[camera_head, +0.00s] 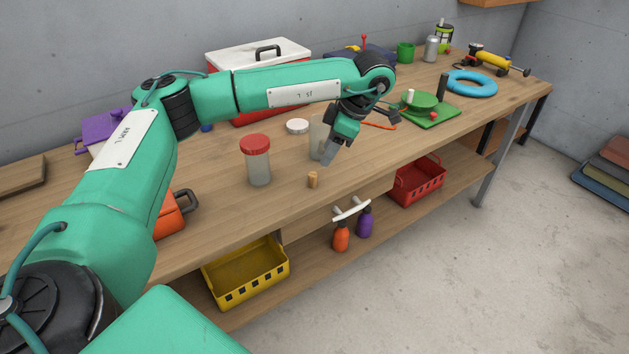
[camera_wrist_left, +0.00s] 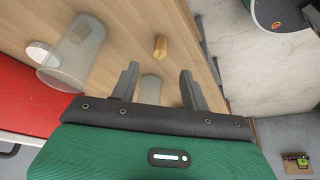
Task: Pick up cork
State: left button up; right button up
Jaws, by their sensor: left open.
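The cork (camera_head: 313,180) is a small tan cylinder standing upright on the wooden workbench near its front edge. It also shows in the left wrist view (camera_wrist_left: 160,46), beyond the fingertips and roughly between their lines. My left gripper (camera_head: 329,153) is above the bench, slightly behind and to the right of the cork in the head view. Its two grey fingers (camera_wrist_left: 159,82) are apart in the wrist view, with the cork clear of them. My right gripper is in neither view.
A red-lidded jar (camera_head: 258,163) stands left of the cork. A translucent container (camera_head: 317,134) stands behind my gripper, partly hidden, near a loose white lid (camera_head: 297,126). A red and white cooler (camera_head: 258,54) is at the back. The bench (camera_head: 290,208) in front of the cork is bare.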

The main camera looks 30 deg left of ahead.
aim_at(313, 174)
pick_arm(q)
jog(key=x, duration=0.3)
jog(key=shift+w+f, duration=0.1)
jog(key=shift+s+x, duration=0.2)
jog(key=shift+x, duration=3)
jog(key=shift+a, duration=0.1)
grip_shut()
